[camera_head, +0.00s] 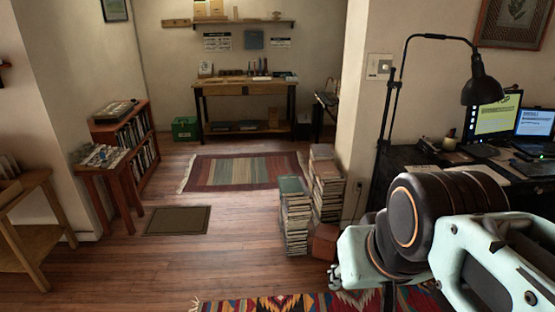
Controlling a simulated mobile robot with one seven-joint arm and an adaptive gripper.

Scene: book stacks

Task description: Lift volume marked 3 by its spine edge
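Books stand in two tall stacks on the wooden floor near the middle: a front stack (294,222) with a dark greenish cover on top, and a back stack (327,186) just behind and to its right. A reddish-brown box-like object (324,242) sits at their foot on the right. I cannot make out a number 3 on any spine at this distance. My pale green and black arm fills the lower right, nearer to me than the stacks. No gripper fingers can be made out.
A patterned rug (320,302) lies in front and a striped rug (243,171) behind the stacks. A desk (393,160) with monitors and a lamp (478,85) stands right. A low bookcase (143,143) and small tables stand left.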

